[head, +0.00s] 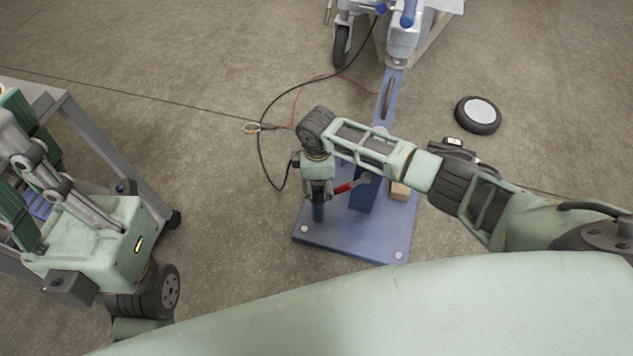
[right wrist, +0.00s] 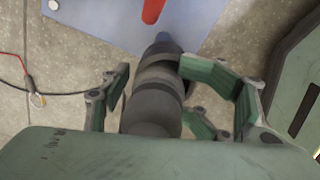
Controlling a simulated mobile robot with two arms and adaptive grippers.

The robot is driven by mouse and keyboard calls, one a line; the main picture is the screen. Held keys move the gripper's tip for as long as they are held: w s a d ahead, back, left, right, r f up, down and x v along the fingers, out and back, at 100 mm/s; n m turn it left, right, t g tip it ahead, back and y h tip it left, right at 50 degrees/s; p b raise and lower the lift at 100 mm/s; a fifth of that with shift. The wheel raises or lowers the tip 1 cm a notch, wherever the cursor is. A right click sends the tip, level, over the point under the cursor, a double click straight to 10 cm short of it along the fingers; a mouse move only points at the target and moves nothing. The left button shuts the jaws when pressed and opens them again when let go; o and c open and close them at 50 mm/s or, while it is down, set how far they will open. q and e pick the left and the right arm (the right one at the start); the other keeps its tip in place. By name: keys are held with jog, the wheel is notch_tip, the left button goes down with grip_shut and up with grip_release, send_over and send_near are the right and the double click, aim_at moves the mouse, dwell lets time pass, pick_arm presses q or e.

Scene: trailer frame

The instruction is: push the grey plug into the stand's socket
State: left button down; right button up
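The grey plug (right wrist: 155,104) is a dark, stepped cylinder in the right wrist view. Its far end meets the blue socket (right wrist: 164,46) of the stand; how deep it sits is hidden. The blue stand (head: 345,232) has a square base plate in the head view. My right gripper (head: 318,192) points down over the socket post. In the right wrist view its green-padded fingers (right wrist: 156,82) are around the plug, with the right ones against it. My left gripper (head: 20,165) is at the left edge, fingers spread, holding nothing that I can see.
A red handle (head: 346,187) and a small tan block (head: 400,191) are at the stand's column. A black cable (head: 262,150) and a red one loop on the floor. A loose wheel (head: 478,114) lies right. A grey frame (head: 120,150) stands left. Open floor lies between.

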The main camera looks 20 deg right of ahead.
jog(key=shift+d+r, duration=0.15)
jog(key=shift+r, duration=0.1)
notch_tip(320, 180, up, 12)
jog(key=shift+f, duration=0.1)
dwell(0.5)
dwell(0.4)
